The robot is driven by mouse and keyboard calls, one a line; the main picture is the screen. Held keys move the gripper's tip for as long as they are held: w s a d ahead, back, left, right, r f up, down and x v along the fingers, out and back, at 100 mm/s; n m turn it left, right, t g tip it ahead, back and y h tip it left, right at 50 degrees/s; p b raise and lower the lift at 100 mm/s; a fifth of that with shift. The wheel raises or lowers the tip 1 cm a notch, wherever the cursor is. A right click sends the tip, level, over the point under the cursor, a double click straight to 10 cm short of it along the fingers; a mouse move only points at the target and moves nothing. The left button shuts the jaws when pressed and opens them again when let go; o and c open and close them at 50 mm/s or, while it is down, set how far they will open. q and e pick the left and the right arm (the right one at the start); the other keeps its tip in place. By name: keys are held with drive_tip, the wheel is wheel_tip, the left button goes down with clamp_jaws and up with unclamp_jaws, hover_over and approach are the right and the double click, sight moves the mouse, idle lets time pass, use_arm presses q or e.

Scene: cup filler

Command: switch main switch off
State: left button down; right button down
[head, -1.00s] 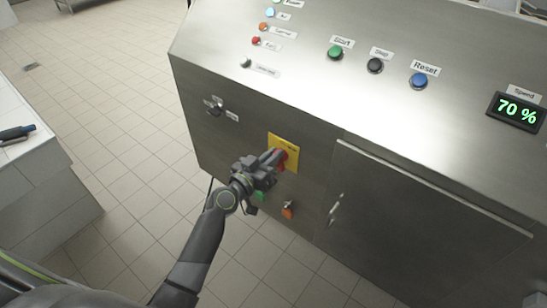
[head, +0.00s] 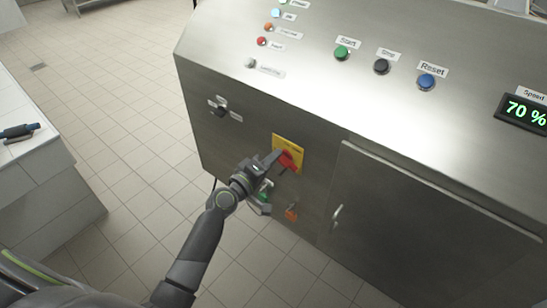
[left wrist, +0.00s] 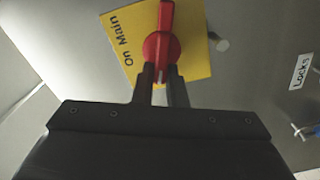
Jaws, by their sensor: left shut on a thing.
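The main switch is a red rotary handle (head: 291,161) on a yellow plate (head: 280,141) on the front of the steel machine. In the left wrist view the red handle (left wrist: 163,45) stands nearly upright in the picture, and the yellow plate (left wrist: 196,60) carries the words "On Main". My left gripper (head: 274,160) is at the switch. In the left wrist view its two fingers (left wrist: 161,78) are shut on the handle's lower end. My right gripper is not in view.
A green part (head: 264,190) and an orange part (head: 291,213) sit below the switch. A small selector (head: 219,108) is up and left of it. A cabinet door with a handle (head: 337,215) is to the right. A counter (head: 25,165) stands at the left, with clear floor between.

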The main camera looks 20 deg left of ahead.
use_arm(q)
drive_tip(key=shift+f+n, duration=0.2)
drive_tip(key=shift+n, duration=0.85)
drive_tip(key=shift+f+n, duration=0.2)
drive_tip(key=shift+n, duration=0.85)
drive_tip(key=c, duration=1.5)
unclamp_jaws()
drive_tip(key=shift+a, duration=0.1)
drive_tip(key=shift+o, duration=0.2)
drive_tip(key=b+v, duration=0.3)
drive_tip(key=v, duration=1.4)
drive_tip(key=shift+s, duration=0.2)
